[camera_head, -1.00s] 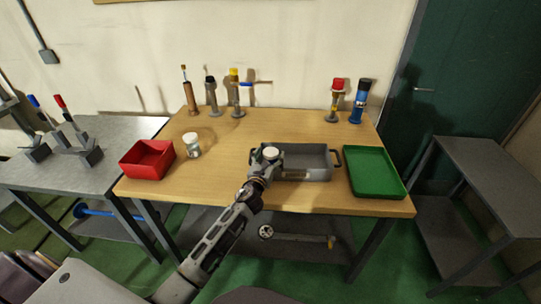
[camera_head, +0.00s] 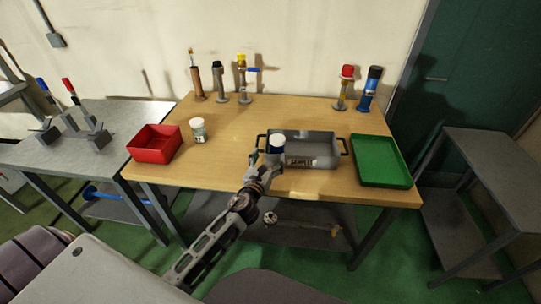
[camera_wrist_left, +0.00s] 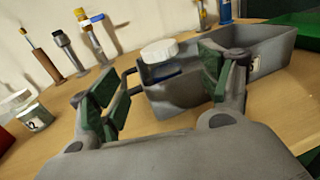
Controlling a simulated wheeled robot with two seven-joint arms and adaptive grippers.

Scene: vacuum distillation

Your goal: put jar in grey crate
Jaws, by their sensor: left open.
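A jar with a white lid and dark blue side (camera_head: 277,146) stands upright at the left end of the grey crate (camera_head: 320,161). In the left wrist view its white lid (camera_wrist_left: 159,50) rises above the crate's rim (camera_wrist_left: 262,48), and the crate wall hides its lower part. My left gripper (camera_head: 262,163) is open just in front of the crate's left end. In the left wrist view its green-padded fingers (camera_wrist_left: 162,90) are apart, with nothing between the pads. My right gripper is not in view.
Another white-lidded jar (camera_head: 198,129) stands beside the red bin (camera_head: 154,144) on the left. A green tray (camera_head: 381,161) lies right of the crate. Several tool-like stands (camera_head: 219,83) line the table's back. The table's middle (camera_head: 290,115) is clear.

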